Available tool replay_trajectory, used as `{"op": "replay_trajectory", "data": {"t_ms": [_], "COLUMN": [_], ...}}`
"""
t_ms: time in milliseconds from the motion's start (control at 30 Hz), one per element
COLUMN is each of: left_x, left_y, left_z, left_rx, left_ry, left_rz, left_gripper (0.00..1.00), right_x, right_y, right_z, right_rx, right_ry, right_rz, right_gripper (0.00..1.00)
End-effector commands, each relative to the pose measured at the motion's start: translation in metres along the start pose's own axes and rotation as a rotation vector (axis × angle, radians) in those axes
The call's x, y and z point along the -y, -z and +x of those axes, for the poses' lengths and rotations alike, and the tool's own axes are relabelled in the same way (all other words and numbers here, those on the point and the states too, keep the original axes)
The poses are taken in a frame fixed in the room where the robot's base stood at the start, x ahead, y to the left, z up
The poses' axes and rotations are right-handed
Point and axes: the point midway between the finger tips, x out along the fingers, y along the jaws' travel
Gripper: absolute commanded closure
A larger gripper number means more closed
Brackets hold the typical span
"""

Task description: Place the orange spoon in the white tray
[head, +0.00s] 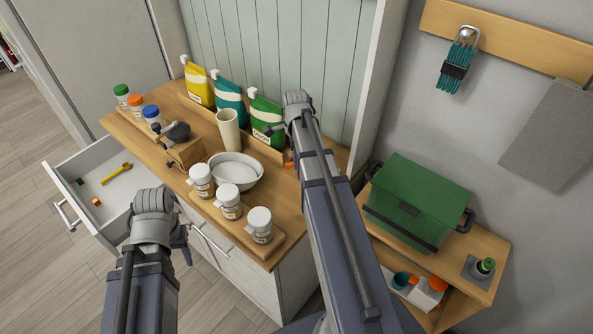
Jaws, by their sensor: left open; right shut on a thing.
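My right gripper (272,130) is over the back of the wooden counter, by the green bag, mostly hidden by its arm. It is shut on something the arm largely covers. A small orange piece (288,165) shows beside that arm; whether it is the spoon, and whether it is held, I cannot tell. My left gripper (186,255) is low in front of the cabinet, largely hidden behind its wrist, open. No flat white tray is clearly seen; a white container (399,283) with teal and orange things is on the right-hand lower shelf.
A white bowl (236,172), a beige cup (229,130) and several white jars (229,201) crowd the counter. Bags (229,98) stand behind. An open drawer (88,166) juts out left, holding a yellow tool (117,173). A green box (412,201) sits on the right stand.

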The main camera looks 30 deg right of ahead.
Motion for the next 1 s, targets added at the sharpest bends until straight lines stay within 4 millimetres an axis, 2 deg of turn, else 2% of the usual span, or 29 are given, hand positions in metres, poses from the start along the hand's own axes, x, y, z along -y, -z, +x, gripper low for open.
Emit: {"op": "replay_trajectory", "data": {"t_ms": [333, 767, 800, 1000], "left_x": [-0.004, -0.004, -0.004, -0.004], "left_y": [0.002, 0.002, 0.002, 0.002], "left_z": [0.037, 0.040, 0.038, 0.038], "left_rx": [0.000, 0.000, 0.000, 0.000], "left_ry": [0.000, 0.000, 0.000, 0.000], "left_rz": [-0.001, -0.001, -0.001, 0.000], "left_gripper": [0.51, 0.51, 0.51, 0.51], "right_x": [0.000, 0.000, 0.000, 0.000], "right_y": [0.000, 0.000, 0.000, 0.000], "right_z": [0.037, 0.040, 0.039, 0.038], "right_rx": [0.000, 0.000, 0.000, 0.000], "right_ry": [0.000, 0.000, 0.000, 0.000], "right_rz": [0.000, 0.000, 0.000, 0.000], "right_gripper": [1.00, 1.00, 0.78, 0.56]}}
